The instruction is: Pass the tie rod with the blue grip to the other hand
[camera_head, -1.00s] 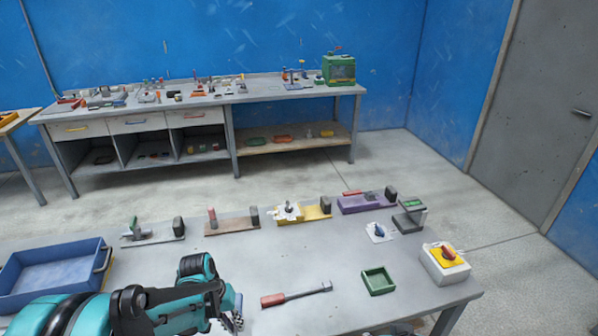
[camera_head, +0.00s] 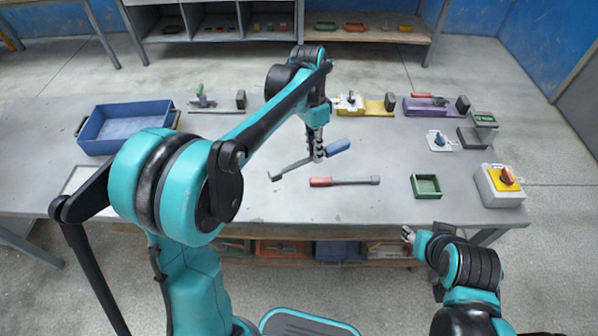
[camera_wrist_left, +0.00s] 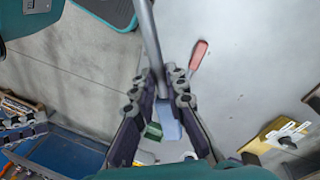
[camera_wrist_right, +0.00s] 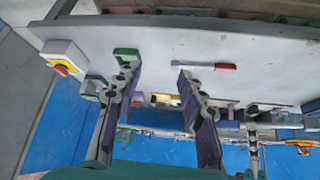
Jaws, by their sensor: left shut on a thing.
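The tie rod with the blue grip (camera_head: 338,146) is held above the table by my left gripper (camera_head: 318,150). Its dark bar slants down to the left in the head view. In the left wrist view the fingers (camera_wrist_left: 163,80) close around the bar (camera_wrist_left: 147,35) near the blue grip (camera_wrist_left: 168,122). My right gripper (camera_head: 408,235) is low at the table's front edge, apart from the rod. In the right wrist view its fingers (camera_wrist_right: 158,85) are spread with nothing between them.
A red-handled rod (camera_head: 343,181) lies on the table, below the held rod. A green tray (camera_head: 426,186) and a box with a red knob (camera_head: 500,185) are at the right. A blue bin (camera_head: 125,127) is at the left. Fixtures line the back edge.

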